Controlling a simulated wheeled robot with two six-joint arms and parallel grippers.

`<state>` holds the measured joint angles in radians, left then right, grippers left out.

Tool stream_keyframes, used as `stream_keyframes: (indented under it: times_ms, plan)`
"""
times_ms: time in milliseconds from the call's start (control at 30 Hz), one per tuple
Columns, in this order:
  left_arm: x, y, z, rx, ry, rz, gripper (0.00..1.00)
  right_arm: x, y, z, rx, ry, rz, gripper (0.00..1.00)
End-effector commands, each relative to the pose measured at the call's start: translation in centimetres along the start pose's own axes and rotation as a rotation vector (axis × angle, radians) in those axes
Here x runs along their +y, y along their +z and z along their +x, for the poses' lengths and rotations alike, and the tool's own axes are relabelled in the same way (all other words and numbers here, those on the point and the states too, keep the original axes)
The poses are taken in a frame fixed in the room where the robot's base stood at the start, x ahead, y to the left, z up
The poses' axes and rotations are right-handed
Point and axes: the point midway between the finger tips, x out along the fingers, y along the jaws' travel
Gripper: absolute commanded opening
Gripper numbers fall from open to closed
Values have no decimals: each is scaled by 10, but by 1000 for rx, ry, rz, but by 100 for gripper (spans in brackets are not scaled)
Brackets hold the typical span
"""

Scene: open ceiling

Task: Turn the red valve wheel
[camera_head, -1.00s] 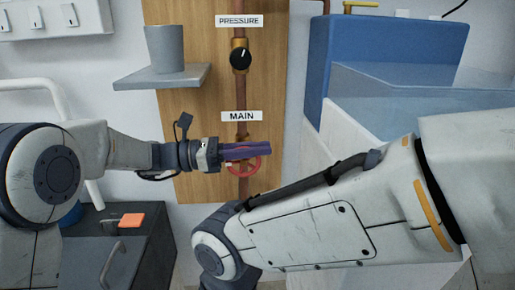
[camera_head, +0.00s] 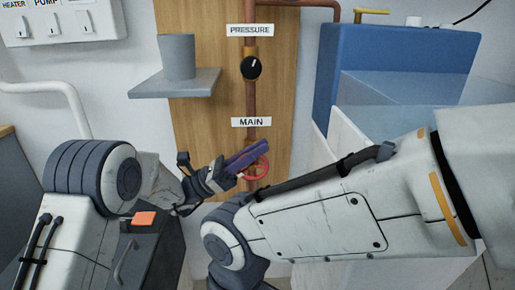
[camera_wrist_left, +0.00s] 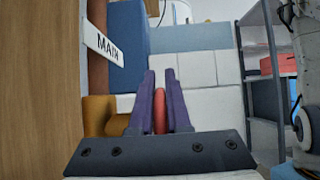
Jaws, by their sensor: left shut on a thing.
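The red valve wheel (camera_head: 257,167) is on the copper pipe below the MAIN label (camera_head: 251,122). My left gripper (camera_head: 262,149) comes in from the left, its purple fingers tilted up to the right and covering part of the wheel. In the left wrist view the red wheel (camera_wrist_left: 160,110) shows edge-on between the two fingers, and the gripper (camera_wrist_left: 161,100) is shut on its rim. The brass valve body (camera_wrist_left: 97,114) is to the left there. My right arm crosses the lower right of the head view; its gripper is out of the picture.
Above the wheel is a black dial (camera_head: 251,68) under a PRESSURE label. A grey shelf (camera_head: 173,83) with a grey cup (camera_head: 177,56) juts out at left. A blue tank (camera_head: 385,62) stands at right. A dark cabinet (camera_head: 150,250) with an orange item (camera_head: 144,218) is low at left.

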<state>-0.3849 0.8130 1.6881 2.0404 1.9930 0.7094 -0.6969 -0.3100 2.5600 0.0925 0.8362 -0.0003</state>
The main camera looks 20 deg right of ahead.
Motion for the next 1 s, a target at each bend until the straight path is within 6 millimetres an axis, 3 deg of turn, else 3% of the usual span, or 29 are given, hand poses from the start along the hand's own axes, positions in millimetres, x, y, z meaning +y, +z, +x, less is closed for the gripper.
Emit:
stream_keyframes:
  times_ms: [400, 433, 500, 833, 1000]
  plan:
    - [0, 0, -1, -8, -1, -1, 0, 0, 0, 0, 0, 0, 0, 50]
    - [0, 0, -1, -8, -1, -1, 23, 0, 0, 0, 0, 0, 0, 50]
    - [0, 0, -1, -8, 0, -1, 45, 0, 0, 0, 0, 0, 0, 50]
    - [0, 0, -1, -7, 0, 0, 45, 0, 0, 1, 0, 0, 0, 50]
    - [0, -3, -13, -8, 1, 2, 45, 1, 1, 16, 0, 0, 0, 50]
